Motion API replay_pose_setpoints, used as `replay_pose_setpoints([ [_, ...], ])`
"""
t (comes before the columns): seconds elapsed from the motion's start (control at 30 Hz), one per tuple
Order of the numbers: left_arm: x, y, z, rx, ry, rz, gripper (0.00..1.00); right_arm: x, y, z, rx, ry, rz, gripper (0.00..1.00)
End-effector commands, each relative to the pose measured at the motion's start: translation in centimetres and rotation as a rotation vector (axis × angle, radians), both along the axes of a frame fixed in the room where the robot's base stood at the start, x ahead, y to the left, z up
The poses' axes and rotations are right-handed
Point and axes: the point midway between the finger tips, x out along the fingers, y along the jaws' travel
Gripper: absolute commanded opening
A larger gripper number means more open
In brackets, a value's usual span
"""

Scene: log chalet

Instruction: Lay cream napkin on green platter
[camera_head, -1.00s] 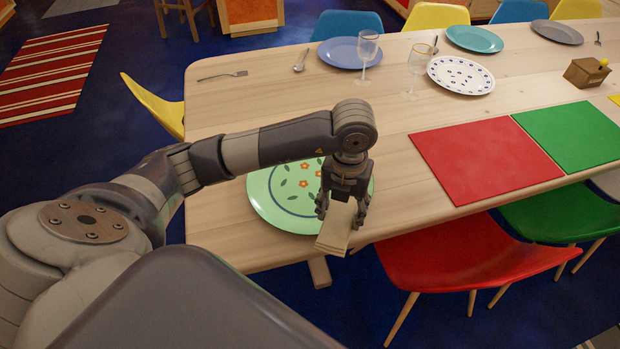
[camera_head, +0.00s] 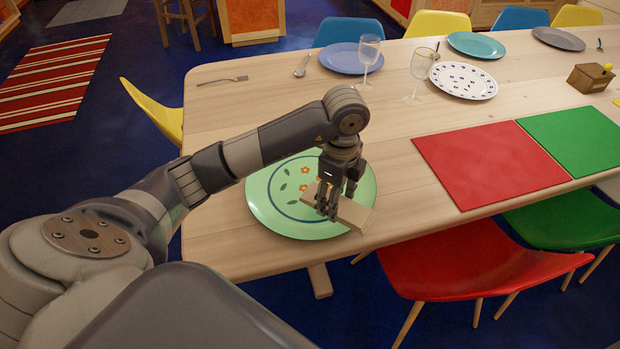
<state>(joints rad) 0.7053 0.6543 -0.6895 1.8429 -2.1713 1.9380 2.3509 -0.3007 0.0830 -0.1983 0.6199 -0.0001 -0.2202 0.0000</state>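The green platter (camera_head: 272,212), with orange flowers and dark leaves, lies near the front left edge of the wooden table. My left gripper (camera_head: 330,205) is over the platter's right part, fingers pointing down. It is shut on the cream napkin (camera_head: 353,214), a folded strip that reaches out past the platter's right rim. The near finger covers part of the napkin. I cannot tell whether the napkin touches the platter. My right gripper does not show.
Red (camera_head: 488,163) and green (camera_head: 578,139) placemats lie to the right. Wine glasses (camera_head: 418,66), a blue plate (camera_head: 350,58) and a patterned white plate (camera_head: 463,80) stand farther back. A red chair (camera_head: 470,262) is at the front edge.

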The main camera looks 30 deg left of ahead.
Motion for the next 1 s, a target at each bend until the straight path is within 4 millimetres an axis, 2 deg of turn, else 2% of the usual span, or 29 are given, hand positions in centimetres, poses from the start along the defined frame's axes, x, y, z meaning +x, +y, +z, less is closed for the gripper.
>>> replay_pose_setpoints([
  [0.03,0.5,1.5,0.0,0.004,0.003,0.008,0.37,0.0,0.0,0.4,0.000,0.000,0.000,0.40],
  [0.2,2.5,5.6,-0.4,0.002,0.003,0.004,0.37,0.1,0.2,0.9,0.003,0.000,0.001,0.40],
  [0.4,4.4,9.3,-0.8,0.000,0.001,0.000,0.37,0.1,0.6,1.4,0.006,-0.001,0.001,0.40],
  [0.63,5.0,10.5,-1.4,0.000,0.002,-0.004,0.37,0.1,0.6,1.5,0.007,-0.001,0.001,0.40],
  [0.87,4.9,10.5,-4.3,0.000,0.003,-0.004,0.37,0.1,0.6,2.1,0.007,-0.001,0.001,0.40],
  [1.0,5.0,10.5,-4.6,0.000,0.000,-0.005,0.37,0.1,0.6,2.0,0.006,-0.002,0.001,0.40],
])
